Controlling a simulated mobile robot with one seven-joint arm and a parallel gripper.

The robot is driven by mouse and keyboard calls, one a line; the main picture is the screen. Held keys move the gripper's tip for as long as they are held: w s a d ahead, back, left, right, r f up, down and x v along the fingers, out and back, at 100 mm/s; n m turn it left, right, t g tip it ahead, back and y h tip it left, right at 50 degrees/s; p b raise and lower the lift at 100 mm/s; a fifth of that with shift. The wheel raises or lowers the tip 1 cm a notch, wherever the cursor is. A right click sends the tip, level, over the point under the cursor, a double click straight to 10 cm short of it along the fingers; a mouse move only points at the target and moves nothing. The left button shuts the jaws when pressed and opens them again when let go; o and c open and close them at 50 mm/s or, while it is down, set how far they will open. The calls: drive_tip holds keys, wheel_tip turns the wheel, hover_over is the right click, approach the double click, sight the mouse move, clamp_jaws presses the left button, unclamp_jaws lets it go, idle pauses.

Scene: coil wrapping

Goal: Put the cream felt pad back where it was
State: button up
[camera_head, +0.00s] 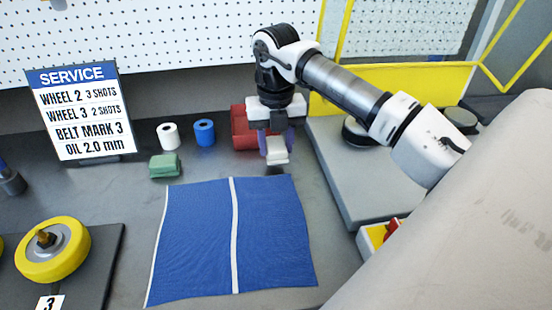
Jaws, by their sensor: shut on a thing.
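The cream felt pad (277,157) is a small pale block. My gripper (276,143) points down and is shut on it, just beyond the back right edge of the blue cloth (200,240). A dark patch, perhaps a shadow, shows under the pad, so it seems slightly above the table; I cannot tell the exact gap. The pad's upper part is hidden between the fingers.
A green block (164,166), a white roll (168,136) and a blue roll (204,132) stand left of the bin. A service sign (80,110) and a yellow wheel (52,251) are at left. A grey platform (350,190) is close on the right.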

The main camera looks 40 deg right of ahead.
sight(276, 143)
drive_tip(key=shift+f+b, duration=0.55)
drive_tip(key=shift+f, duration=0.95)
drive_tip(key=shift+f, duration=0.25)
drive_tip(key=o, duration=0.9)
drive_tip(key=shift+o, duration=0.2)
drive_tip(key=shift+r, duration=0.1)
wheel_tip(276, 143, up, 12)
drive_tip(key=shift+r+b, duration=0.2)
drive_tip(key=shift+b, duration=0.1)
